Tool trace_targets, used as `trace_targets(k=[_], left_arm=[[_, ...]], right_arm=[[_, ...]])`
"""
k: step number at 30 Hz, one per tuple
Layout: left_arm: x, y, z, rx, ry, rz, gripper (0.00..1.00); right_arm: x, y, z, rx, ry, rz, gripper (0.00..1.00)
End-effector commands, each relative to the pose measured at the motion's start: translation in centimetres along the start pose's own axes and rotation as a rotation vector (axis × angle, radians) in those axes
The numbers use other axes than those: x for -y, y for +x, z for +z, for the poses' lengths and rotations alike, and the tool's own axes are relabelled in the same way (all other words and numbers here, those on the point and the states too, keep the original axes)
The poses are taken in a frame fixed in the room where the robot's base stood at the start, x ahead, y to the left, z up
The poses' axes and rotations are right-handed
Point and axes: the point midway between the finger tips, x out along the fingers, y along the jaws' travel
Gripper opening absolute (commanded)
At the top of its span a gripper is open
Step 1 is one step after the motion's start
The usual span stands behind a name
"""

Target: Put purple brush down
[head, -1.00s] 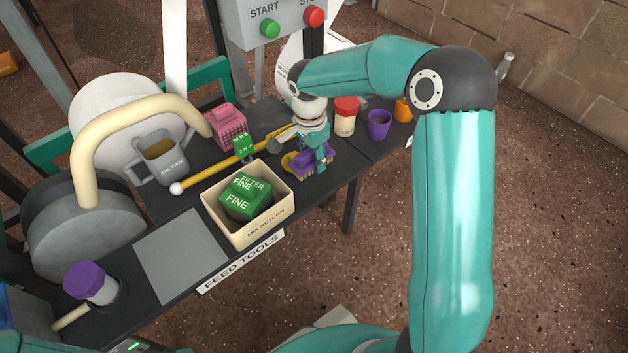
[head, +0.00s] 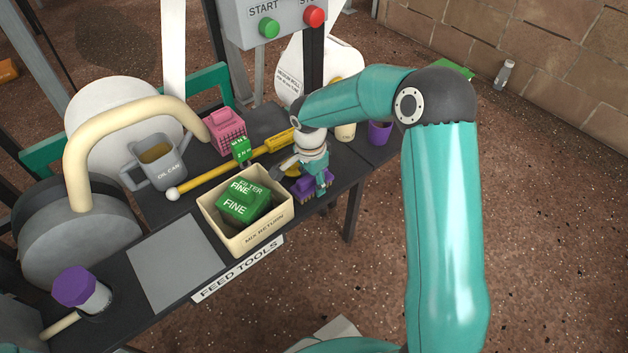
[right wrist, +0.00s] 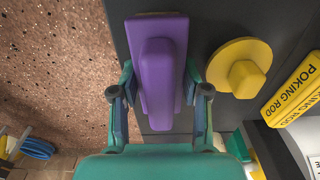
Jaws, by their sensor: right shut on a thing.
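The purple brush (head: 305,187) is held by my right gripper (head: 318,178) low over the front edge of the dark table, just right of the cream box. In the right wrist view, the purple brush (right wrist: 160,75) lies lengthwise between the two fingers of my right gripper (right wrist: 159,88), which are shut on its raised handle. The dark tabletop and part of the floor show beneath it. I cannot tell whether its bristles touch the table. My left gripper is not in view.
The cream box (head: 262,238) holds green filter blocks. A yellow knob-like piece (right wrist: 238,68) lies close beside the brush. The yellow poking rod (head: 225,169) lies behind the box. A purple cup (head: 380,132) stands to the right. A bare grey pad (head: 175,262) lies left of the box.

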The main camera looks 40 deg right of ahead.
Motion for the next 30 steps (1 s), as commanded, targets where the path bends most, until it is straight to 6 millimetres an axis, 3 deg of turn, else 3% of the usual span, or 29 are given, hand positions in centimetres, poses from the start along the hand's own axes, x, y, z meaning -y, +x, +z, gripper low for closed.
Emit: trace_targets(k=[1, 5, 17, 23, 30], left_arm=[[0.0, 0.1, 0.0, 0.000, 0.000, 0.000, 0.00], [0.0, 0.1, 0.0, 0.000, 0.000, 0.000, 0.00], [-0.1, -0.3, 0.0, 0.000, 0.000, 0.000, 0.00], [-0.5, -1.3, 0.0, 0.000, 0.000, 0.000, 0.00], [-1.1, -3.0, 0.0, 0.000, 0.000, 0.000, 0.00]], right_arm=[[0.0, 0.1, 0.0, 0.000, 0.000, 0.000, 0.51], [0.0, 0.0, 0.0, 0.000, 0.000, 0.000, 0.71], [0.0, -0.5, -0.1, 0.000, 0.001, -0.001, 0.71], [0.0, -3.3, -0.1, 0.000, 0.002, -0.003, 0.71], [0.1, -8.3, -0.1, -0.001, 0.002, -0.004, 0.71]])
